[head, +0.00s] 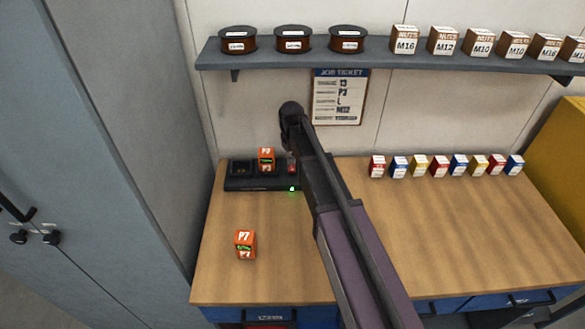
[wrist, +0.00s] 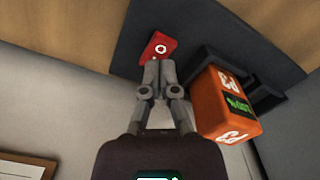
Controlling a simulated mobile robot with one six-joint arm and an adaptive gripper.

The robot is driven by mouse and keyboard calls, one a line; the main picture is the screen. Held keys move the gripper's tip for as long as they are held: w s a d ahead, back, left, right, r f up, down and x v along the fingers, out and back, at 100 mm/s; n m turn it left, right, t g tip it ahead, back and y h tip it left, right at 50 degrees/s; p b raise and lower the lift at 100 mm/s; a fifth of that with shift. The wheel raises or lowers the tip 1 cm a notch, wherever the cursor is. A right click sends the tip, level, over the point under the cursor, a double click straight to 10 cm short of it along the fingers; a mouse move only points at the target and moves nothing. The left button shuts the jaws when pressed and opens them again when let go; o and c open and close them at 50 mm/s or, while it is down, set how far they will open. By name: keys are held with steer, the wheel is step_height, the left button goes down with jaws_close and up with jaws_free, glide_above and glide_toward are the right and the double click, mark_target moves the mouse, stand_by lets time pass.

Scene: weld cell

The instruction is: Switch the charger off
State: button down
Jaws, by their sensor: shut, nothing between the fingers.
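The charger (head: 240,184) is a black unit at the back left of the workbench, with a green light (head: 292,189) lit on its front. Its red switch (head: 291,168) is at the right end, partly covered by my arm. In the wrist view the switch (wrist: 158,47) shows a white ring mark. My gripper (wrist: 158,66) is shut and empty, its fingertips right at the switch's near edge; I cannot tell whether they touch. An orange battery (head: 266,160) sits in the charger; it also shows close beside my fingers in the wrist view (wrist: 226,105).
Another orange battery marked P7 (head: 245,244) stands on the bench (head: 270,275). Several small coloured boxes (head: 440,166) line the back right. A shelf (head: 380,58) with spools and nut boxes is above, with a job ticket (head: 338,97) below it. The front bench is mostly clear.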

mark_target(292, 169)
steer(key=shift+f+b, duration=1.4)
steer(key=shift+f, duration=0.1)
stand_by(1.2)
steer(key=shift+r, duration=0.1)
steer(key=shift+r+p, duration=3.5)
steer(key=shift+p, duration=0.05)
steer(key=shift+s, duration=0.1)
steer(key=s+d+m, duration=0.3)
steer(key=s+d, duration=0.5)
steer(key=s, duration=0.2)
steer(key=s+d+m, duration=0.3)
steer(key=s+d, duration=0.5)
steer(key=s, duration=0.3)
steer(key=shift+s, duration=0.25)
